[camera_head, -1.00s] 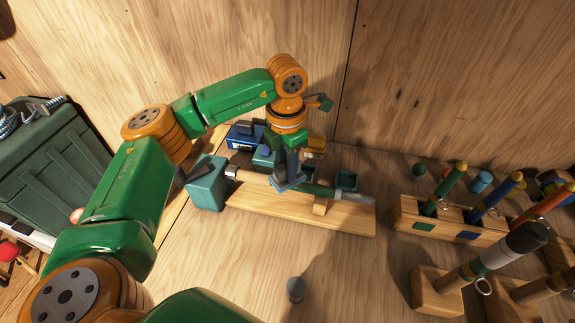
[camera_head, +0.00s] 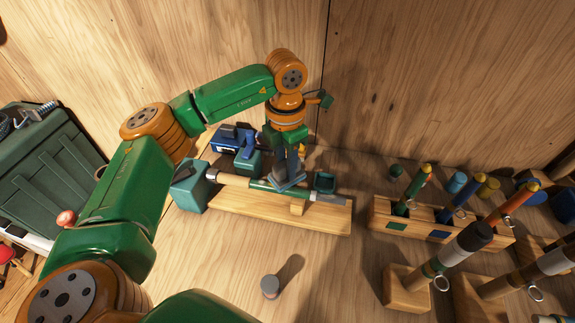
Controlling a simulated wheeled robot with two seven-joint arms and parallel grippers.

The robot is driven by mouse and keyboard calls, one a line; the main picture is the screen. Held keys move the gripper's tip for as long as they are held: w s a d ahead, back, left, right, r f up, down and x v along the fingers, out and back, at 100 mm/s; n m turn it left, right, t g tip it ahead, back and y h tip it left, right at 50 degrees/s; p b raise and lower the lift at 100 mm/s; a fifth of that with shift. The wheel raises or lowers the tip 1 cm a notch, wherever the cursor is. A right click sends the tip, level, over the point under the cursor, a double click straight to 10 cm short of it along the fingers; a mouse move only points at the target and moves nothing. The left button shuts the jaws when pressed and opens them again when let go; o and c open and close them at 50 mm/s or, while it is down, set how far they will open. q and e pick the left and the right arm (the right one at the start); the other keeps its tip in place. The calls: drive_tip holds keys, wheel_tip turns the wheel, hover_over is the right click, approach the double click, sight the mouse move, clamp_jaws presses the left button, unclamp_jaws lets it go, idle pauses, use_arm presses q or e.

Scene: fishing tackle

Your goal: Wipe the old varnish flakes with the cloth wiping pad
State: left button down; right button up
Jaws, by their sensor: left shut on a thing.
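A green rod (camera_head: 262,186) with a pale left end and a grey right end lies across a wooden board (camera_head: 250,212) on the bench. My left gripper (camera_head: 291,166) points down over the rod's middle, shut on the blue-grey cloth wiping pad (camera_head: 286,186). The pad is at the rod's upper surface and seems to touch it. It hides the part of the rod under it. Varnish flakes cannot be made out at this size. My right gripper is not in view.
A teal block (camera_head: 190,187) stands at the board's left end. Blue and teal boxes (camera_head: 246,161) stand behind the rod. A wooden rack (camera_head: 385,215) with coloured handles is at the right. A small grey cylinder (camera_head: 270,287) stands in front, with clear bench around it.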

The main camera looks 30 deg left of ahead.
sight(285, 162)
use_arm(q)
wheel_tip(285, 162, up, 2)
drive_tip(key=shift+a+p, duration=0.15)
drive_tip(key=shift+p, duration=0.45)
drive_tip(key=shift+r+p, duration=1.1)
drive_tip(key=shift+r, duration=0.3)
